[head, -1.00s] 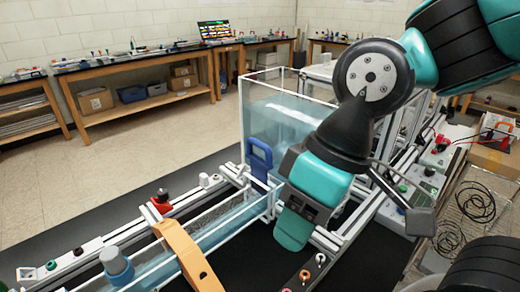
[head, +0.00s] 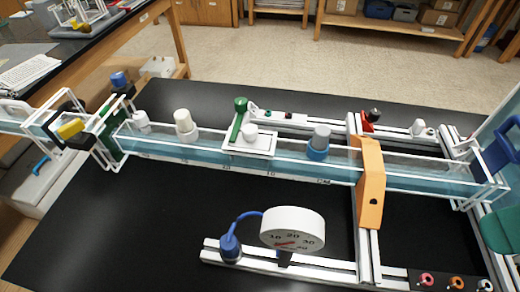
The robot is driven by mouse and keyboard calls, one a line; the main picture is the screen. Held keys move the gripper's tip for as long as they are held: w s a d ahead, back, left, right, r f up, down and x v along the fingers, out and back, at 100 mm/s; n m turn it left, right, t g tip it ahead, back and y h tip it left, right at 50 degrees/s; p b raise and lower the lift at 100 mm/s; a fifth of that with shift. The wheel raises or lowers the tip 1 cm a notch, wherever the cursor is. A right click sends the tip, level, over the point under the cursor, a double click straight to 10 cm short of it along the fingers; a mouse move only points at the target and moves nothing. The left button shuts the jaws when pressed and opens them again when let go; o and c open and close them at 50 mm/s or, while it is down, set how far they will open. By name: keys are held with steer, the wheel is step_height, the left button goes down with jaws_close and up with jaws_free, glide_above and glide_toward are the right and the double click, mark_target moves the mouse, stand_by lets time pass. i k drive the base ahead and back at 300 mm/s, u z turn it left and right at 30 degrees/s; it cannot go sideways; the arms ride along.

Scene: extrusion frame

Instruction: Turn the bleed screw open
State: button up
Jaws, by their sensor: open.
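No part is clearly recognisable as the bleed screw. Small ring-topped fittings, one red (head: 427,279), one orange (head: 456,282) and one white (head: 485,285), sit on a dark block at the lower right. A round gauge (head: 292,228) stands in front of the channel, with a blue tube running to a blue fitting (head: 230,246) on the front rail. A white fitting (head: 418,127) and a red one with a black top (head: 372,117) sit on the back rail. Only a teal part of my gripper (head: 503,230) shows at the right edge; its fingertips are not clearly visible.
A long clear water channel (head: 310,172) crosses the black table (head: 150,225). An orange bracket (head: 370,183) spans it. A green lever (head: 238,118) and a blue handle (head: 502,145) stand up near it. The table front left of the gauge is clear.

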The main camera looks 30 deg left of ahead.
mark_target(141, 119)
steer(key=u, duration=0.9)
steer(key=k, duration=0.2)
steer(key=u, duration=0.4)
steer(key=i, duration=0.3)
steer(key=z, duration=0.2)
